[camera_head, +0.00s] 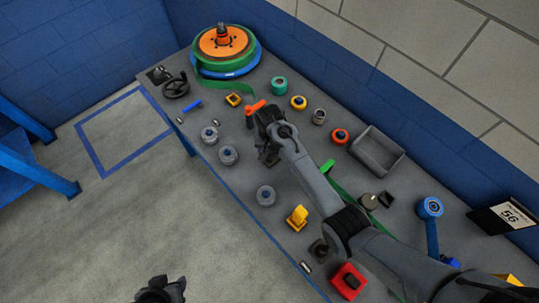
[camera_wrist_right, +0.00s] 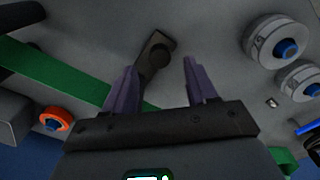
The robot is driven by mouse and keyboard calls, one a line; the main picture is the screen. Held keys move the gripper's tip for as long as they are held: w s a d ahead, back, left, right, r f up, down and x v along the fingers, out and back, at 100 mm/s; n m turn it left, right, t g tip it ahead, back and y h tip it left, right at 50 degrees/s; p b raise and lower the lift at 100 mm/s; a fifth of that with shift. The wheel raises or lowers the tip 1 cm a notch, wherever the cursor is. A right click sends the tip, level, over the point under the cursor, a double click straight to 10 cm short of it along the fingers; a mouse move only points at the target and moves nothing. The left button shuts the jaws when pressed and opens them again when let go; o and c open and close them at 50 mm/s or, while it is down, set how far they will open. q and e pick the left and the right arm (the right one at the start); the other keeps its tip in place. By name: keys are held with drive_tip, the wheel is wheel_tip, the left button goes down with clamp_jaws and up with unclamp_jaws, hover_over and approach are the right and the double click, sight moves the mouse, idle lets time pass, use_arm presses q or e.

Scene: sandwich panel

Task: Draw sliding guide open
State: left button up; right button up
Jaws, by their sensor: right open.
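My right gripper (camera_head: 268,152) hangs over the middle of the grey panel (camera_head: 232,185). In the right wrist view its two purple fingers (camera_wrist_right: 159,66) are spread apart. A green strap (camera_wrist_right: 55,75) passes behind the left finger.
A reel with orange hub (camera_head: 222,42) stands at the far end. An orange handle (camera_head: 255,106) is beside my right gripper. Several grey knobs (camera_head: 228,155) line the left side. A grey bin (camera_head: 377,152), a red button box (camera_head: 348,282) and a yellow switch (camera_head: 297,217) are nearby.

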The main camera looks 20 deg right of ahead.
sight(270, 157)
drive_tip(key=shift+f, duration=1.95)
clamp_jaws()
